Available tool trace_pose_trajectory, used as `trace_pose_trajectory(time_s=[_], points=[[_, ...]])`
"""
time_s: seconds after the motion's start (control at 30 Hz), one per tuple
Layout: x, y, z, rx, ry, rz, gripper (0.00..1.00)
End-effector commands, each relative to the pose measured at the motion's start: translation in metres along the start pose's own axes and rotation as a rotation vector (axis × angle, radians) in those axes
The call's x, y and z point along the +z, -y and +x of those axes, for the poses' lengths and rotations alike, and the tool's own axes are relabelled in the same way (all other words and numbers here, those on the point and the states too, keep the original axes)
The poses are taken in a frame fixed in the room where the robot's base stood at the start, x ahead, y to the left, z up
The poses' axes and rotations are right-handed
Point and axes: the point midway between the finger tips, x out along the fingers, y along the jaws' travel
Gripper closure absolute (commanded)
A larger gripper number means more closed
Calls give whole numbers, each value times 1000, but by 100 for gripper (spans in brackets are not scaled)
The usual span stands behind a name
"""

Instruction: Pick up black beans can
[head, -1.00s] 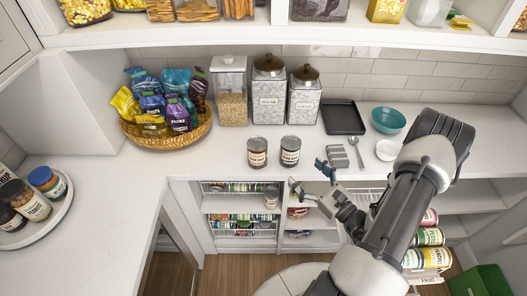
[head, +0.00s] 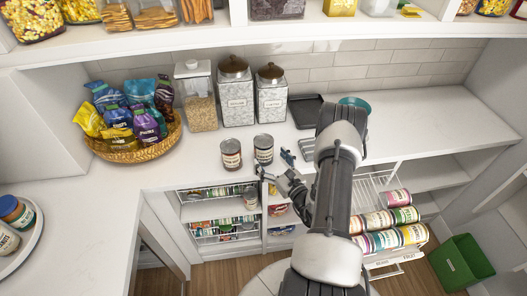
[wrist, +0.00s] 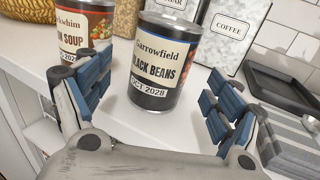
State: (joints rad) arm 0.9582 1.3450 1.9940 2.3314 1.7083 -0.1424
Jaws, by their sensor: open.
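The black beans can (wrist: 155,62) stands upright on the white counter, its label reading "Garrowfield Black Beans". In the head view it is the right one of two cans (head: 263,149), close to the counter's front edge. My gripper (wrist: 150,105) is open, with blue-padded fingers spread to either side of the can in the wrist view. The can appears beyond the fingers; whether it lies between the tips I cannot tell. In the head view my gripper (head: 276,166) is at the counter edge, just in front of and to the right of the can.
A soup can (wrist: 79,33) stands close on the left, near my left finger. Glass canisters (head: 236,92) stand behind the cans. A wicker basket of bags (head: 142,152) is at the left. A striped grey item (wrist: 290,145) lies to the right.

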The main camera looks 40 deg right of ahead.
Motion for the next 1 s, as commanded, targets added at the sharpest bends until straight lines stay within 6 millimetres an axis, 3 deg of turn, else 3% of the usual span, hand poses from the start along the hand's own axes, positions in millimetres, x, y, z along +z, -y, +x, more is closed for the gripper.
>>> trace_pose_trajectory(time_s=[0.47, 0.73, 1.0], points=[[3, 1, 53, 1, 0, -1, 15], [3, 2, 55, -1, 0, 0, 16], [3, 2, 55, -1, -1, 0, 34]])
